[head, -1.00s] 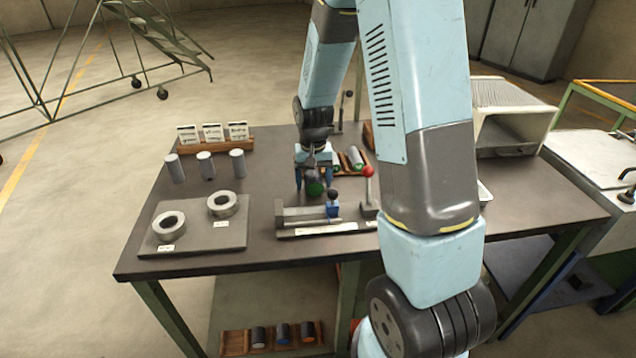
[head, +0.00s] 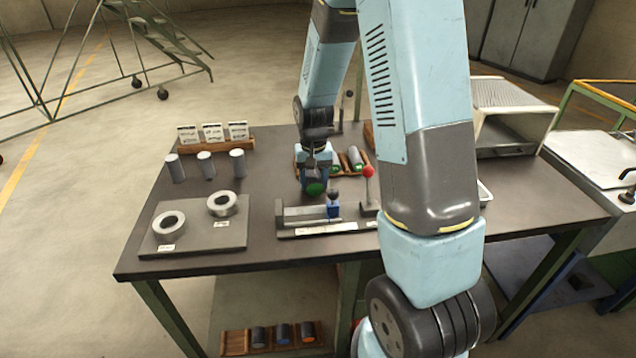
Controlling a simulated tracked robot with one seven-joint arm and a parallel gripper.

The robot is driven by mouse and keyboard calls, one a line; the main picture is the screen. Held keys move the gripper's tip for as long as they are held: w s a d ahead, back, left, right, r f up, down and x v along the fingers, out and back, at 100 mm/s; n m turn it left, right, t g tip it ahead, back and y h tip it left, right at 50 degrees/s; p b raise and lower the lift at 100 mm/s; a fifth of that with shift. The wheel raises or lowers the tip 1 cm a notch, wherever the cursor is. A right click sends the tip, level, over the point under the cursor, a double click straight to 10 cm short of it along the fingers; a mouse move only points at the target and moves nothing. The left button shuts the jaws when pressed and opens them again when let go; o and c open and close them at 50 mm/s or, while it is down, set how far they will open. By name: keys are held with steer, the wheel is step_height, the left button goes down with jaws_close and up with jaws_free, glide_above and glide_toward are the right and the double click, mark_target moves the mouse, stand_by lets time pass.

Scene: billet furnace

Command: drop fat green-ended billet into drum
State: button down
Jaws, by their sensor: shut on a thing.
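My gripper (head: 314,181) points down over the middle of the table and is shut on a green-ended billet (head: 315,189). The billet's round green end faces the camera; most of its body is hidden behind that end and the fingers. The gripper is just behind the grey fixture with the blue block (head: 333,205). Another billet with a green end (head: 356,158) lies in a wooden rack (head: 344,163) behind the gripper. I cannot make out which thing is the drum.
Three grey cylinders (head: 206,165) stand at the left, before a card holder (head: 220,146). Two metal rings (head: 222,204) lie on a grey plate (head: 205,237). A red-knobbed lever (head: 368,172) stands right of the gripper. A rack of billets (head: 236,341) sits below the table.

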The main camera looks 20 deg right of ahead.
mark_target(315, 176)
steer(key=shift+r, duration=0.1)
steer(key=shift+r, duration=0.2)
step_height(315, 176, up, 3)
steer(key=shift+s+d+r, duration=0.1)
steer(key=s+d+r, duration=0.2)
steer(key=s+r, duration=0.2)
steer(key=s, duration=0.2)
steer(key=s+d+r, duration=0.2)
steer(key=s+r, duration=0.3)
steer(key=s, duration=0.2)
steer(key=shift+d, duration=0.25)
steer(key=shift+r, duration=0.1)
